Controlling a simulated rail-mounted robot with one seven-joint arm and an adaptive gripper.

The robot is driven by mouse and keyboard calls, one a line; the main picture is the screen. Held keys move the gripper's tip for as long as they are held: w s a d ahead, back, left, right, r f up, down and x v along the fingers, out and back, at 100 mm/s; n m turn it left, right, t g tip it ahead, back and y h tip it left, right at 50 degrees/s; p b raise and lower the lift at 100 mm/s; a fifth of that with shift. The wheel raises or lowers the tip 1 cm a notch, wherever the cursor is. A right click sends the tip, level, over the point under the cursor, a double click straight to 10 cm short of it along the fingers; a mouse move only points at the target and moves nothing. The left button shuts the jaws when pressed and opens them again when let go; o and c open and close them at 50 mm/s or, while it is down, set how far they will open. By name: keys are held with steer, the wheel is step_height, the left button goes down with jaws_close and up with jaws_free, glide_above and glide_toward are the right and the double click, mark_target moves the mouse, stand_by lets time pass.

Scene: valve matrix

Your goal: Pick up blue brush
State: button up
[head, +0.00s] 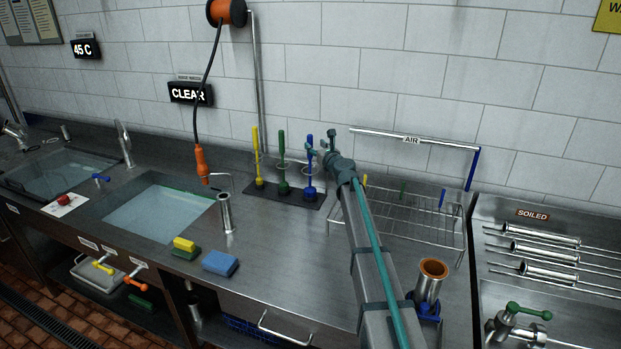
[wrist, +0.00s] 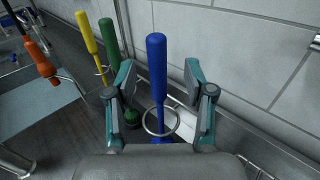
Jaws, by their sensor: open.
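The blue brush (head: 310,168) stands upright in a ring of the dark brush rack (head: 262,199), at the right end of the row. Its blue handle (wrist: 157,68) rises between my open fingers in the wrist view. My gripper (head: 318,149) is at the brush's upper handle in the head view. In the wrist view my gripper (wrist: 157,85) has one finger on each side of the handle, with a gap on both sides. A metal ring (wrist: 175,122) surrounds the lower handle. The brush's foot is partly hidden by the gripper body in the wrist view.
A green brush (head: 282,163) and a yellow brush (head: 257,158) stand left of the blue one. A wire rack (head: 425,224) stands to the right. The tiled wall (head: 300,70) is close behind. A hanging orange-handled hose (head: 202,163) is at left.

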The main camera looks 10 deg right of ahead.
mark_target(311, 144)
steer(key=x, duration=0.1)
steer(key=p+x, duration=0.1)
steer(key=x, duration=0.1)
steer(key=p+x, duration=0.1)
steer(key=x, duration=0.1)
steer(key=shift+a+f, duration=0.2)
steer(key=shift+f, duration=0.15)
jaws_close()
